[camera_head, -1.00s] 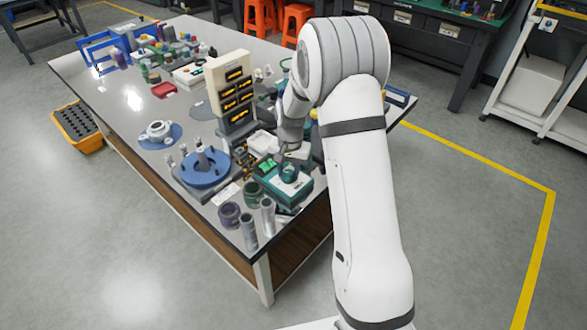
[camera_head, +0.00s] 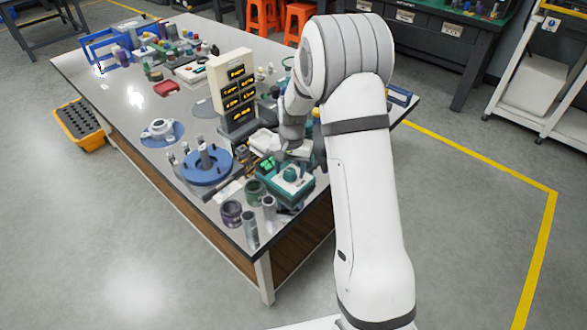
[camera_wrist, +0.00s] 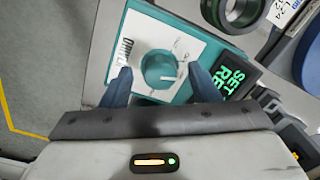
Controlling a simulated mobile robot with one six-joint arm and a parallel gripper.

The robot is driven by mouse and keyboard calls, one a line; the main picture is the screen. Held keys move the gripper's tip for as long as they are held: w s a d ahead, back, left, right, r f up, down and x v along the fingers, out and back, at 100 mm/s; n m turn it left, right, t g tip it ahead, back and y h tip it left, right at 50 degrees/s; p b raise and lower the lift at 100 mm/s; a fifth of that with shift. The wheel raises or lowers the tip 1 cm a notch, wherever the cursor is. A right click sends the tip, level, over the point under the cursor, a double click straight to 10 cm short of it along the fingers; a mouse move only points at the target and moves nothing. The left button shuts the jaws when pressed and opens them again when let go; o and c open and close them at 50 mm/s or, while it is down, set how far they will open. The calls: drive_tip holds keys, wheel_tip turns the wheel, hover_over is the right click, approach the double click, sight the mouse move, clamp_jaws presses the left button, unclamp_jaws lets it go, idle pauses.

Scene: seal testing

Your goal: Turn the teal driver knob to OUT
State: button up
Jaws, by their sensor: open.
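The teal driver knob (camera_wrist: 158,69) sits on a white-faced teal driver box (camera_wrist: 214,47) in the wrist view. A white pointer mark on the knob points right in that picture. The face lettering is only partly readable. In the head view, the knob (camera_head: 290,173) is on the box (camera_head: 292,190) near the table's front corner. My gripper (camera_wrist: 160,82) is open, with its two blue-grey fingers either side of the knob and visible gaps to it. The fingertips are hard to make out in the head view.
A green-lit display (camera_wrist: 236,80) is beside the box. A blue round fixture (camera_head: 206,167) and a tall labelled panel (camera_head: 232,92) stand close by. Purple and metal cylinders (camera_head: 250,229) stand at the front edge. Clear floor lies to the right, beyond my arm.

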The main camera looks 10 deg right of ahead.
sight(291, 171)
wheel_tip(291, 171, up, 7)
drive_tip(key=shift+d+r, duration=0.15)
idle(0.4)
drive_tip(key=f+b, duration=0.1)
drive_tip(key=b, duration=0.2)
drive_tip(key=shift+w+b, duration=0.1)
drive_tip(key=shift+b, duration=0.7)
drive_tip(key=shift+d+r+b, duration=0.1)
drive_tip(key=shift+r+b, duration=0.2)
drive_tip(key=shift+b, duration=0.55)
wheel_tip(291, 171, down, 7)
drive_tip(key=shift+f, duration=0.15)
